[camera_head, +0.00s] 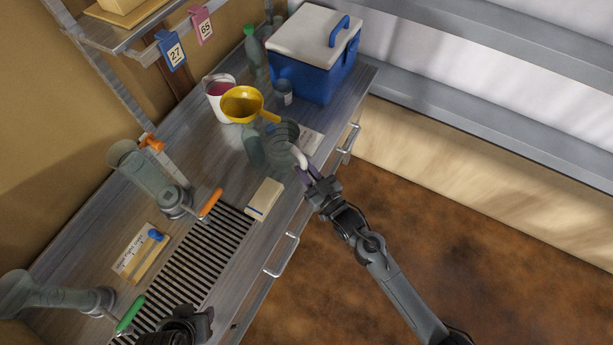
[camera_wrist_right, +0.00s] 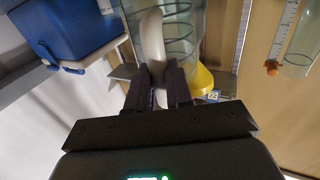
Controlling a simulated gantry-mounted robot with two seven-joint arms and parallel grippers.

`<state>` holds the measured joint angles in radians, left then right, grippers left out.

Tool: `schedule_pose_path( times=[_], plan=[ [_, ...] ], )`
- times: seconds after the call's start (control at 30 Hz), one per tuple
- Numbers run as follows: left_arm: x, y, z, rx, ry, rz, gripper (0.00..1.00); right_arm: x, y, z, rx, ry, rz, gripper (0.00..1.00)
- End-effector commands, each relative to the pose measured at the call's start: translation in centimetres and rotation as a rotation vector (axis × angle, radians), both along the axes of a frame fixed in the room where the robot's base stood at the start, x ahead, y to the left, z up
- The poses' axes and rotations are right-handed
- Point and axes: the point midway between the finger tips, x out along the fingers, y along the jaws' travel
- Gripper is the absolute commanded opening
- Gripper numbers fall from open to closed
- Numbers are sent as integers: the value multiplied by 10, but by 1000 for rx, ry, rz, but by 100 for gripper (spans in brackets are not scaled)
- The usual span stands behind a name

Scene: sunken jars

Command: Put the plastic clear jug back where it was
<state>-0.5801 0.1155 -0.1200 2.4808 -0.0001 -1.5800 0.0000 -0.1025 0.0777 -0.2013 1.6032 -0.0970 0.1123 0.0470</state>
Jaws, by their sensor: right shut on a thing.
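The clear plastic jug (camera_head: 283,134) with a white handle (camera_head: 299,156) is over the right part of the counter. My right gripper (camera_head: 309,176) is shut on that handle. In the right wrist view, the white handle (camera_wrist_right: 153,38) sits between the dark fingers (camera_wrist_right: 158,80), and the ringed clear wall of the jug (camera_wrist_right: 184,28) is just beyond it. I cannot tell whether the jug's base touches the counter. My left gripper (camera_head: 190,325) shows partly at the bottom edge over the counter; its fingers are too dark to read.
The slatted drain (camera_head: 205,262) and clear dispensers (camera_head: 145,170) are left.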

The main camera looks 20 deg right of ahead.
Motion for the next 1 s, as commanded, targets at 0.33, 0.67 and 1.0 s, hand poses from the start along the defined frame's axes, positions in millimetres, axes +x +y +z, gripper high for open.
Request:
schedule_pose_path(
  times=[0.33, 0.67, 1.0],
  plan=[
    [0, -1, -6, -2, 0, 1, 43, 0, 0, -34, 0, -1, 0, 0],
    [0, 2, -7, 7, 1, -4, 43, 0, 0, -35, 0, -1, 0, 0],
    [0, 2, -9, 11, 1, -7, 43, 0, 0, -37, 0, 0, 0, 46]
  ],
)
